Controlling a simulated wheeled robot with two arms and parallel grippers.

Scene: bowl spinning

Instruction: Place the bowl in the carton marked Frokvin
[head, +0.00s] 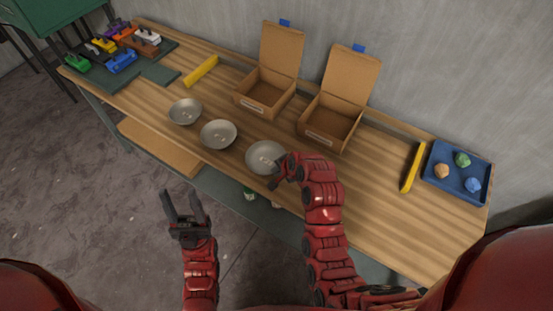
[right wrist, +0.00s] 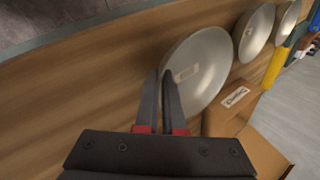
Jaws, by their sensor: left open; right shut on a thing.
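Three grey metal bowls stand in a row on the wooden table: a left bowl (head: 185,111), a middle bowl (head: 218,134) and a right bowl (head: 263,157). My right gripper (head: 276,179) is shut on the rim of the right bowl; its fingers cross the rim of this bowl (right wrist: 205,72) in the right wrist view. My left gripper (head: 187,210) is open and empty, in front of the table. Two open cartons stand behind the bowls: a left carton (head: 258,108) and a right carton (head: 325,133). Their front labels are too small to read.
A blue tray (head: 440,186) with several coloured lumps is at the right end, beside a yellow bar (head: 412,168). Another yellow bar (head: 201,71) lies left of the cartons. Several coloured blocks stand on a dark mat (head: 88,77) at the far left.

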